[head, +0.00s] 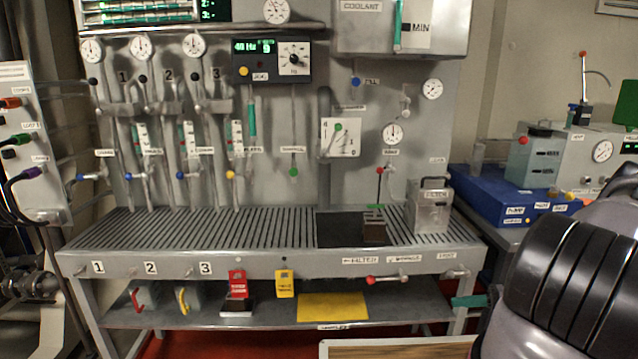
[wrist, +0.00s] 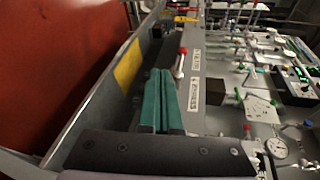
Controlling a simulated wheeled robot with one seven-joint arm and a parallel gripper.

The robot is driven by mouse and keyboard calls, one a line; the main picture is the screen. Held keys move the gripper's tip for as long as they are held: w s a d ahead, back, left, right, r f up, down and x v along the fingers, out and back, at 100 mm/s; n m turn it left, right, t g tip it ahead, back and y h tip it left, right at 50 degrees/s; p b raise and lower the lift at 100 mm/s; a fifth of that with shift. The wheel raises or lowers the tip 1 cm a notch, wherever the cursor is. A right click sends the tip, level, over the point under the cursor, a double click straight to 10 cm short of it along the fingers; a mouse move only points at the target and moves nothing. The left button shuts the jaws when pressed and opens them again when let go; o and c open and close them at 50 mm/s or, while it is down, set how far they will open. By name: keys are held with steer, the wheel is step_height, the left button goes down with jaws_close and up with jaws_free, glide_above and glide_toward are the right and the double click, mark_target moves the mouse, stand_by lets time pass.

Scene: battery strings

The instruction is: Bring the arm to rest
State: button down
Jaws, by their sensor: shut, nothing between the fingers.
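My gripper (wrist: 161,76) shows in the wrist view as two green fingers lying side by side, closed with nothing between them. In the head view its green fingers (head: 468,301) show at the right end of the bench, in front of the right leg and below the worktop's front edge. My arm fills the lower right of the head view and hides what is behind it. In the wrist view the fingers point along the front of the bench, near a red-tipped lever (wrist: 181,62). I cannot tell how close they are to it.
The slatted bench (head: 190,228) carries a metal filter box (head: 432,208) at its right end. A blue tray (head: 480,185) stands at right. The red floor (wrist: 60,60) is open in front.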

steer(key=w+a+r+n+g+h, duration=0.1)
steer(key=a+r+h, duration=0.15)
steer(key=r, duration=0.95)
steer(key=a+r+g+h, duration=0.2)
steer(key=r+h, duration=0.1)
steer(key=r, duration=0.9)
steer(key=w+a+r+n+g+h, duration=0.1)
steer(key=a+r+h, duration=0.2)
steer(key=r, duration=0.9)
steer(key=s+a+r+m+t+h, duration=0.1)
steer(key=s+a+r, duration=0.4)
steer(key=s+r, duration=0.5)
steer(key=s+a+r+m+t+h, duration=0.1)
steer(key=s+a+r+t+h, duration=0.2)
steer(key=s+r, duration=0.7)
steer(key=shift+s+a+r+t, duration=0.2)
steer(key=shift+a+t, duration=1)
steer(key=shift+t, duration=0.4)
